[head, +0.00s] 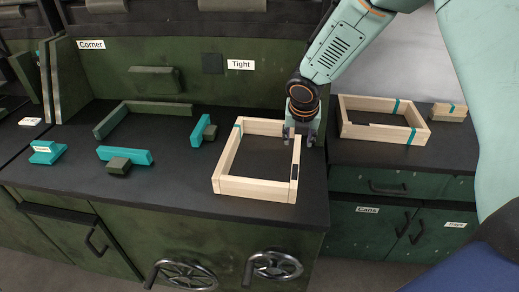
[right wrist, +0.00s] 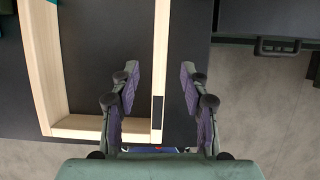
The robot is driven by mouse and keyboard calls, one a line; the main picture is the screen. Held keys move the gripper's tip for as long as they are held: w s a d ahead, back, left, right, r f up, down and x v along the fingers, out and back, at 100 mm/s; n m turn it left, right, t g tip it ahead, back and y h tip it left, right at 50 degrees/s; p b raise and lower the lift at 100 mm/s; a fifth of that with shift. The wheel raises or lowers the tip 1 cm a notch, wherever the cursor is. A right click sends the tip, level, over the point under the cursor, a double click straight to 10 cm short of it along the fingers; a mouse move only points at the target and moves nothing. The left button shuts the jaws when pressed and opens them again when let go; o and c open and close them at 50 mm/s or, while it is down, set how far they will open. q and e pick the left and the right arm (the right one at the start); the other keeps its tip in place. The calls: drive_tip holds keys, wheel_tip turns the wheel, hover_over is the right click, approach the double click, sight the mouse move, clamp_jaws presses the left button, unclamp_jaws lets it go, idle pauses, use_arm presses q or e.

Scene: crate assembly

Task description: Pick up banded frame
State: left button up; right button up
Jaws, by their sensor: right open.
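A pale wooden frame (head: 255,188) lies on the dark bench, with a teal band at its back left and a black patch on its right wall. A second wooden frame (head: 372,132) with teal bands lies on the lower counter to the right. My right gripper (head: 300,138) is open at the right wall of the bench frame, near its back end. In the right wrist view, the frame's right wall (right wrist: 160,60) passes between the open fingers (right wrist: 159,88), apart from both. My left gripper is not in view.
Teal blocks (head: 124,155) and a dark green corner fixture (head: 150,108) stand on the bench to the left. A small banded stack of wood (head: 449,112) lies at the far right.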

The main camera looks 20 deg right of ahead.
sight(297, 149)
drive_tip(key=x, duration=0.2)
drive_tip(key=shift+f+b, duration=0.35)
drive_tip(key=shift+b, duration=0.05)
drive_tip(key=shift+d+f, duration=0.1)
drive_tip(key=shift+f, duration=0.2)
drive_tip(key=b+x, duration=0.1)
drive_tip(key=x, duration=0.3)
drive_tip(key=shift+w+d+f+b, duration=0.1)
drive_tip(key=shift+w+f+b, duration=0.15)
drive_tip(key=shift+f+b, duration=0.15)
drive_tip(key=shift+s+r, duration=0.15)
drive_tip(key=shift+r, duration=0.15)
drive_tip(key=shift+c, duration=0.3)
drive_tip(key=shift+f, duration=0.2)
drive_tip(key=c, duration=0.5)
drive_tip(key=shift+r, duration=0.15)
clamp_jaws()
